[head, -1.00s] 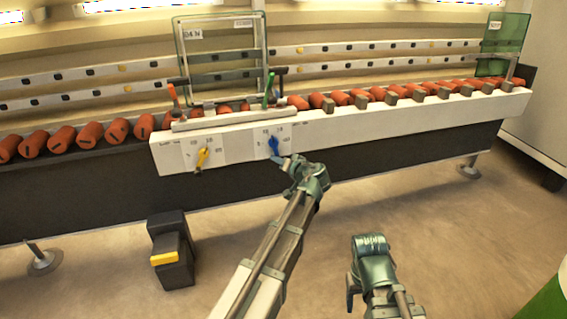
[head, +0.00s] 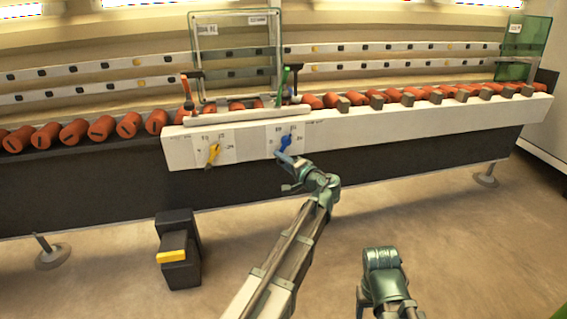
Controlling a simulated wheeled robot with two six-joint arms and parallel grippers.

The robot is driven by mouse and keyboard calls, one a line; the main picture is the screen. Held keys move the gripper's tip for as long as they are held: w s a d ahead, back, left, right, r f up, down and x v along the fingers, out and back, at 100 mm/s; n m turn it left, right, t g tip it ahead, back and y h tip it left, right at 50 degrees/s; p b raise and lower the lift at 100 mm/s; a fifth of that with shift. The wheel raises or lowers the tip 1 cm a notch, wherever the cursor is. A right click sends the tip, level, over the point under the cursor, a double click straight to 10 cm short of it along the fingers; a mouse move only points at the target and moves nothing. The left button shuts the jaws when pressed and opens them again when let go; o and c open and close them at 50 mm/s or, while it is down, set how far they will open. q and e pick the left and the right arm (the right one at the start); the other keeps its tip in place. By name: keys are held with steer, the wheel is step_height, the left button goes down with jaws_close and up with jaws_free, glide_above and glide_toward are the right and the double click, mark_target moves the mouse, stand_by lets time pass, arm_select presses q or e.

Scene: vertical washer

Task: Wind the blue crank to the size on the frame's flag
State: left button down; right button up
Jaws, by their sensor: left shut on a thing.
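The blue crank (head: 286,143) sits on a marked dial plate (head: 271,139) on the washer's white front rail. Its upper end tilts to the upper right. My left gripper (head: 284,157) is at the crank's lower end and is shut on it. The glass frame (head: 236,58) stands upright above the rail. It carries two white flags, one at its upper left (head: 207,30) and one at its upper right (head: 258,20); their print is too small to read surely. My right gripper (head: 363,300) is low in front, away from the rail; its fingers do not show clearly.
A yellow crank (head: 213,154) is on a dial to the left. Red (head: 186,88) and green (head: 286,78) levers stand above the rail. Orange rollers (head: 74,131) line the conveyor. A black pedal with a yellow tread (head: 171,257) is on the floor. A second glass pane (head: 524,48) stands far right.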

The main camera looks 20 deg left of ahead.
stand_by(0.3)
arm_select(q)
steer(key=c, duration=0.6)
jaws_free()
steer(key=shift+a, duration=0.1)
steer(key=p+v, duration=0.1)
steer(key=v, duration=1.3)
steer(key=shift+a, duration=0.1)
